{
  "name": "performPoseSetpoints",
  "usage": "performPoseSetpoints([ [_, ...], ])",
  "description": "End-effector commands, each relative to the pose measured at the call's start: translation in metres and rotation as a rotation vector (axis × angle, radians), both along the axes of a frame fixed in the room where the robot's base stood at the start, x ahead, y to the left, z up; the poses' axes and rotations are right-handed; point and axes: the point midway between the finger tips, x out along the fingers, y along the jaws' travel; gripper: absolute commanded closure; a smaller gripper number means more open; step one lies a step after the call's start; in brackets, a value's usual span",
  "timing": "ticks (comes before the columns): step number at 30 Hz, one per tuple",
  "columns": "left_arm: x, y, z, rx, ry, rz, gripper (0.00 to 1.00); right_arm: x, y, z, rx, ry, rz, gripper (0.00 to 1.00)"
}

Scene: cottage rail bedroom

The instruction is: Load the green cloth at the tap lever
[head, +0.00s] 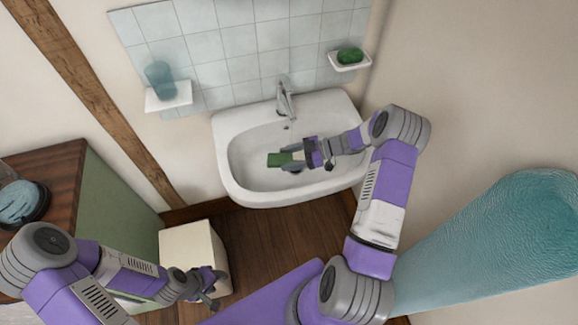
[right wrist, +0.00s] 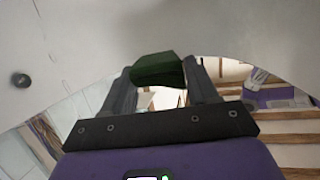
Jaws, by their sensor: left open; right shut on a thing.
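The green cloth (head: 279,159) is a small folded block between the fingertips of my right gripper (head: 288,158). The gripper is shut on it and holds it over the white sink basin. In the right wrist view the cloth (right wrist: 157,68) also sits between the two grey fingers. The tap (head: 286,105) stands at the back rim of the sink, with its lever (head: 283,80) on top. The cloth is in front of the tap and apart from it. My left gripper (head: 214,289) is open and empty at lower left, away from the sink.
The sink (head: 240,187) hangs on a tiled wall. A shelf (head: 169,97) with a blue-green cup (head: 159,77) is at left, and a dish (head: 342,66) with a green item (head: 349,55) at right. A cream box (head: 189,247) stands by the green cabinet (head: 110,220). A teal towel (head: 500,245) is at right.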

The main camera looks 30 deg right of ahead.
Motion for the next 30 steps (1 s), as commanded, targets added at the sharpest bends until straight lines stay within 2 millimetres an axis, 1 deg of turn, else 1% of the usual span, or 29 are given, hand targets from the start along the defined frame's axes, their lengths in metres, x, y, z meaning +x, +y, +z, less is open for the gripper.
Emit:
performPoseSetpoints([
  [1, 0.000, 0.000, -0.006, 0.000, 0.000, 0.000, 0.51, 0.005, -0.003, -0.004, -0.001, -0.003, 0.001, 0.75],
  [15, 0.000, 0.000, -0.039, 0.000, 0.000, 0.000, 0.51, 0.044, -0.027, -0.013, -0.002, -0.004, 0.000, 0.75],
  [24, 0.000, 0.000, -0.057, 0.000, 0.000, 0.000, 0.51, 0.067, -0.041, -0.018, -0.001, -0.003, 0.001, 0.75],
  [30, 0.000, 0.000, -0.063, 0.000, 0.000, 0.000, 0.51, 0.076, -0.046, -0.018, 0.001, -0.001, 0.000, 0.75],
])
